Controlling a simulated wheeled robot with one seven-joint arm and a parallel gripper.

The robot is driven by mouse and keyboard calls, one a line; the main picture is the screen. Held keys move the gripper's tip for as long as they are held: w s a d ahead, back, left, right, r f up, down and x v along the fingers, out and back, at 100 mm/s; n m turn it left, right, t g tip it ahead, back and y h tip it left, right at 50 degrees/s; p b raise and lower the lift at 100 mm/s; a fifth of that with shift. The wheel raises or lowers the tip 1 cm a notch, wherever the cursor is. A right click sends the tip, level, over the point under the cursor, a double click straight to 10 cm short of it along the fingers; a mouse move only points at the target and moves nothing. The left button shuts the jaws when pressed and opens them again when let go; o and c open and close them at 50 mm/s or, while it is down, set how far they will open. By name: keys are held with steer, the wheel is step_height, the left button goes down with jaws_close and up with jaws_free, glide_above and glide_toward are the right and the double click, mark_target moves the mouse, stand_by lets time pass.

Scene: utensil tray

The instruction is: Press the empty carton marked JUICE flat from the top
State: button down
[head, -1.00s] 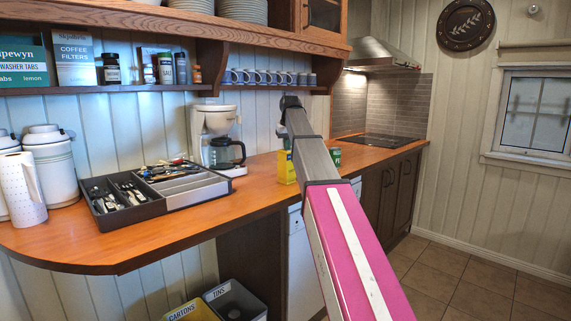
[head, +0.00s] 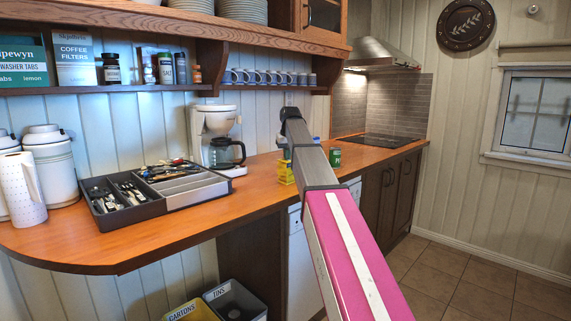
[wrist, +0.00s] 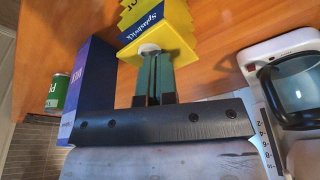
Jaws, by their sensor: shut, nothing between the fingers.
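The yellow carton (wrist: 172,32) shows in the wrist view with a white cap, the word "Splashwick" on its top part and zigzag folds down its side. Its larger marking is only partly seen. In the head view the yellow carton (head: 284,174) stands on the counter, low and folded, partly hidden by my arm. My gripper (wrist: 153,60) is shut and empty, its green fingers at the carton's top, beside or on the cap; exact contact is unclear.
A blue carton (wrist: 90,82) stands close beside the yellow one. A green tin (wrist: 55,92) is beyond it, also in the head view (head: 335,157). The coffee maker (head: 216,140) and utensil tray (head: 130,218) are left. Bins marked CARTONS (head: 188,311) and TINS (head: 222,289) are below.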

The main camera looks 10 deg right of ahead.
steer(key=shift+f, duration=0.25)
steer(key=w+v, duration=0.2)
steer(key=v, duration=0.7)
steer(key=shift+r, duration=0.25)
steer(key=shift+a, duration=0.1)
